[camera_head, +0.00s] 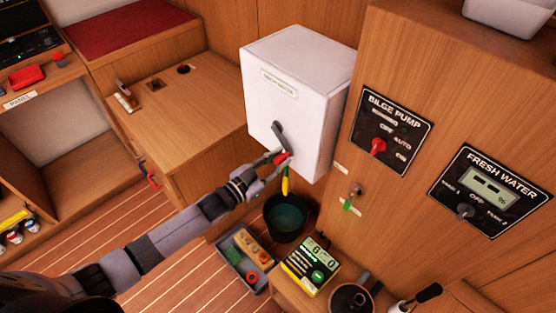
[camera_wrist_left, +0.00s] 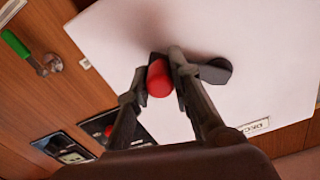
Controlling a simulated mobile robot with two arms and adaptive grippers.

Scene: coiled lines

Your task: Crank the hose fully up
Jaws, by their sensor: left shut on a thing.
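A white box-shaped hose reel (camera_head: 305,85) is on the wooden wall. A grey crank arm (camera_head: 278,132) with a red knob (camera_head: 282,159) is on its front face. My left gripper (camera_head: 276,157) is shut on the red knob. In the left wrist view the red knob (camera_wrist_left: 159,78) sits between the two fingers, and the dark crank arm (camera_wrist_left: 215,71) lies behind them. A short yellow hose end (camera_head: 285,182) hangs below the reel, above a dark bucket (camera_head: 285,219). The rest of the hose is hidden. My right gripper is not in view.
A bilge pump panel (camera_head: 391,127) and a fresh water panel (camera_head: 489,190) are on the wall to the right. A key-like green-tagged valve (camera_head: 352,196) sits below.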

